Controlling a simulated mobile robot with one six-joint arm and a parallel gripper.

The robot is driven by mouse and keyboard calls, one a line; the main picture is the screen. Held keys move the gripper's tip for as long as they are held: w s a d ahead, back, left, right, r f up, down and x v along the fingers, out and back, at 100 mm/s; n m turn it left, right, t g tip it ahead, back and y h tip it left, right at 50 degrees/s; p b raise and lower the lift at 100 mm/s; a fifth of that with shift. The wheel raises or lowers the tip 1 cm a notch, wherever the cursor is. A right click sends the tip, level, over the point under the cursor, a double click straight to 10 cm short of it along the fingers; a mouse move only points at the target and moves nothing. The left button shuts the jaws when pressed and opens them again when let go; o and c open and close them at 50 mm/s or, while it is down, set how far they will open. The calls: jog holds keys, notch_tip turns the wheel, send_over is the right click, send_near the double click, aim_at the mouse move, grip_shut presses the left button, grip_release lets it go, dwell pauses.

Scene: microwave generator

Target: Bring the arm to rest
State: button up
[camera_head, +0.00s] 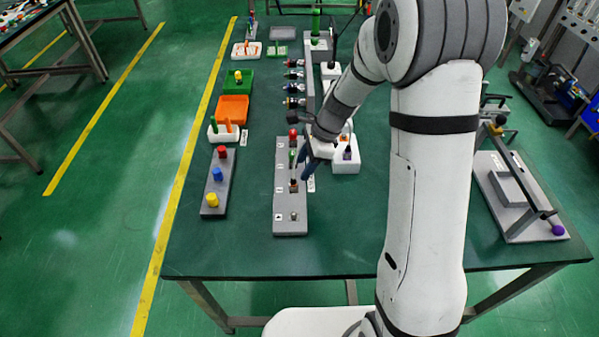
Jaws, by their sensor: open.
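My arm reaches from the lower right up and over the green table (330,255), bent at the elbow. My gripper (301,172) is at its end, pointing down over the grey panel (290,226) near the table's middle. The jaws are open, beside the panel's right part. They look empty, though they are small here and I cannot tell whether they touch anything. The panel carries a red knob (293,133), a green part (292,158) and a silver part (294,216) in a row.
Left of the panel is a grey block with red, blue and yellow knobs (217,174). Orange (232,108) and green trays stand behind it. A white box (347,162) is close right of my gripper. A grey fixture (510,200) stands at the right. The table's front is clear.

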jog(key=shift+v, duration=0.85)
jog(key=s+d+r+n+t+h, duration=0.1)
jog(key=s+d+r+n, duration=0.3)
jog(key=s, duration=0.3)
jog(key=s+d+r+n+t+h, duration=0.1)
jog(key=s+d+r+n+h, duration=0.1)
jog(key=s+r+n, duration=0.3)
jog(key=s+d+r+n+t+h, duration=0.1)
jog(key=s+d+r+n, duration=0.4)
jog(key=s+n, duration=0.2)
jog(key=shift+s+d+r+h, duration=0.15)
jog(key=shift+s+d+h, duration=0.2)
jog(key=shift+s, duration=0.6)
jog(key=shift+c, duration=0.4)
